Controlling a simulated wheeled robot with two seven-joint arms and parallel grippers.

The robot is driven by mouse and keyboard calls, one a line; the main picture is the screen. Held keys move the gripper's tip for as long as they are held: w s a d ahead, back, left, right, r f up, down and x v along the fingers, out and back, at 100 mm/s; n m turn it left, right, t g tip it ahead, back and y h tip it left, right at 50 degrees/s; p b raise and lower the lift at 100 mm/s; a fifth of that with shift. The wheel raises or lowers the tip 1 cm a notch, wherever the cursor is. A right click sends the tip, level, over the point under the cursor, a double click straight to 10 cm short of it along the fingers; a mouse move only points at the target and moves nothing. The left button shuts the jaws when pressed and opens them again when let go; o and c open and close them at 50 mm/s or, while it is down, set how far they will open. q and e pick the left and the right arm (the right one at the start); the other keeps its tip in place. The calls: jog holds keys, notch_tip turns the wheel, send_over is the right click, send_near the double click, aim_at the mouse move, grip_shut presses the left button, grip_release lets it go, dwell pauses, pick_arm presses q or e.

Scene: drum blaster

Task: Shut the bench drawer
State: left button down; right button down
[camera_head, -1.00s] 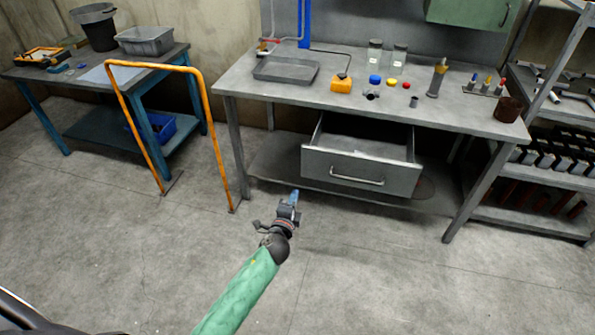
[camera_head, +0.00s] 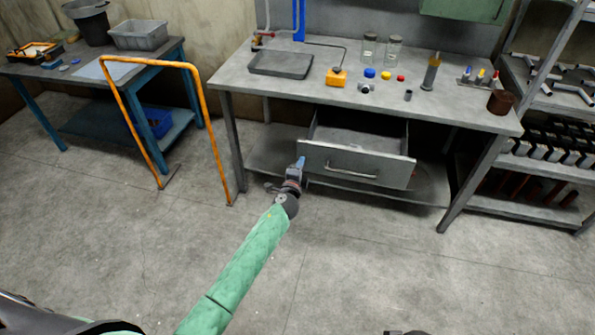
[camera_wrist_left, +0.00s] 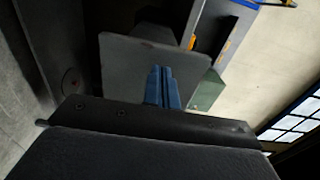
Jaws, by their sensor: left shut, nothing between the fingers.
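The bench drawer (camera_head: 387,170) is grey and stands pulled out under the workbench (camera_head: 300,88), its inside showing from above. Its front has a bar handle (camera_head: 351,175) in the middle. My left gripper (camera_head: 301,162) is shut and empty, with blue fingertips. In the head view its tips overlap the left end of the drawer front. In the left wrist view the closed blue fingertips (camera_wrist_left: 161,87) point at the grey drawer front (camera_wrist_left: 130,62). I cannot tell whether they touch it. My right gripper is not identifiable.
An orange rail (camera_head: 198,100) stands on the floor to the left, before a blue table (camera_head: 160,58). A metal shelf (camera_head: 560,165) with parts stands at the right. Small bottles and a grey tray (camera_head: 281,64) are on the bench. The floor before the drawer is clear.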

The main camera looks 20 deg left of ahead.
pick_arm(q)
jog(key=shift+w, duration=0.55)
pick_arm(e)
jog(key=shift+r, duration=0.3)
